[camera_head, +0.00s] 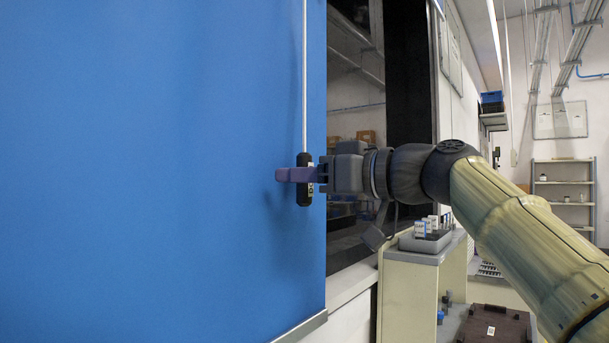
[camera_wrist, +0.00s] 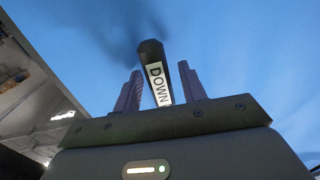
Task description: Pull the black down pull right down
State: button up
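The black down pull (camera_head: 304,197) hangs upright on a thin pale cord in front of a large blue blind (camera_head: 150,150). In the wrist view the pull (camera_wrist: 153,60) shows a white label reading DOWN. My gripper (camera_head: 297,175) reaches in from the right, with its purple fingers at the pull's height. One finger crosses in front of the pull's middle in the head view. In the wrist view the pull stands between the two fingers of my gripper (camera_wrist: 160,88), with a narrow gap on each side. The gripper looks open around it.
A window with a dark frame (camera_head: 408,90) stands right of the blind, above a pale sill. The blind's bottom bar (camera_head: 303,326) is low in view. A cabinet (camera_head: 408,290) with a grey tray (camera_head: 425,243) stands below my arm. Shelves (camera_head: 563,185) are far right.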

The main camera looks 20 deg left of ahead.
jog(key=shift+d+r, duration=0.1)
jog(key=b+v, duration=0.3)
jog(key=v, duration=1.4)
jog(key=shift+d, duration=0.1)
